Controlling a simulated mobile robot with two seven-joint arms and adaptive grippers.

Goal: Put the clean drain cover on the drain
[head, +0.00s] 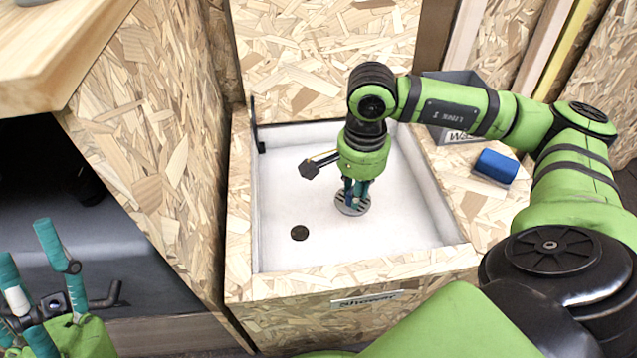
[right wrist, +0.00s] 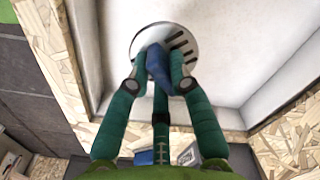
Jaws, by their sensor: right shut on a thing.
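The drain cover (head: 352,209) is a light grey slotted disc with a blue upright grip piece (right wrist: 158,66). My right gripper (head: 356,190) points down and is shut on that blue piece, with the disc below its fingers. The cover also shows in the right wrist view (right wrist: 188,44). It is over the white shower floor; I cannot tell whether it touches it. The drain (head: 299,233) is a small dark round spot in the floor, left of and nearer than the cover. My left gripper (head: 38,285) is at the lower left, fingers spread, holding nothing visible.
The white shower tray (head: 400,235) has low walls and a chipboard rim with a "Shower" label (head: 366,299). A blue sponge-like block (head: 495,167) and a grey labelled bin (head: 458,134) stand on the right ledge. A chipboard panel (head: 150,130) rises on the left.

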